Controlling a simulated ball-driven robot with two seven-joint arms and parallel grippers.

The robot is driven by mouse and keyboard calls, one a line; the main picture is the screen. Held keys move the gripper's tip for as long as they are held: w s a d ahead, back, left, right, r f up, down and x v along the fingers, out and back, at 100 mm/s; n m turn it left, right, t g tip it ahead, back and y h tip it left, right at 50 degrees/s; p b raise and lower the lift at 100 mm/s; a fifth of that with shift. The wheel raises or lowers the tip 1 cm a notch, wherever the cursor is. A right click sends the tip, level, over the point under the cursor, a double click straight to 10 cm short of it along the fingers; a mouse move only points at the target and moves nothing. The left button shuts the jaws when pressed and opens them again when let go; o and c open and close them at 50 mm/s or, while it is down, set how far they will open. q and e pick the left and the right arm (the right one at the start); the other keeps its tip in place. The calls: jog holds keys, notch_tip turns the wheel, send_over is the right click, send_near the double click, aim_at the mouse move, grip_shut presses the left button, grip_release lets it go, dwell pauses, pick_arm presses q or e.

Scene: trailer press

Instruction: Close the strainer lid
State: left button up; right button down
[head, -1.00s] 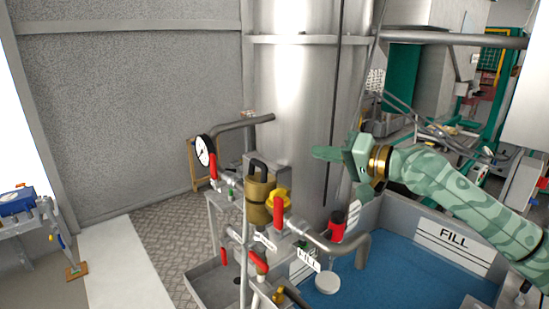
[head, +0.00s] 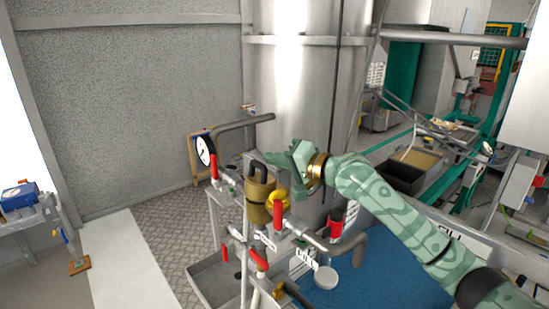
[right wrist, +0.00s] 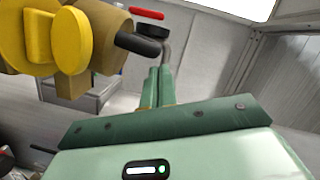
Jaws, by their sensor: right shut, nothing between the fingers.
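The brass strainer (head: 258,203) stands among the pipework in the head view, with a black loop handle (head: 257,171) on top and a yellow round part (head: 279,197) at its right. I cannot tell how far its lid is open. My right gripper (head: 270,158) is shut and empty, close beside the black handle at its upper right. In the right wrist view the yellow part (right wrist: 57,38) and brass body (right wrist: 105,30) fill the upper left. The dark handle end (right wrist: 138,46) shows left of my shut fingers (right wrist: 159,80). My left gripper is not in view.
Red valve levers (head: 278,216) and a pressure gauge (head: 205,150) surround the strainer. A bent grey pipe (head: 240,122) runs above it. A tall steel tank (head: 290,90) stands behind. A blue-floored basin (head: 350,285) lies at the right.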

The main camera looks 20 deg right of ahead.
jog(key=shift+s+a+f, duration=0.1)
jog(key=shift+s+a, duration=0.05)
jog(key=shift+a, duration=0.05)
jog(key=shift+f, duration=0.1)
jog(key=p, duration=0.2)
jog(key=shift+a+r+n+p, duration=0.25)
jog(key=shift+a+n+p, duration=0.05)
jog(key=shift+p, duration=0.05)
jog(key=shift+a+f+h, duration=0.1)
jog(key=shift+a+h, duration=0.05)
jog(key=shift+h, duration=0.15)
jog(key=shift+s+f, duration=0.1)
jog(key=shift+f, duration=0.1)
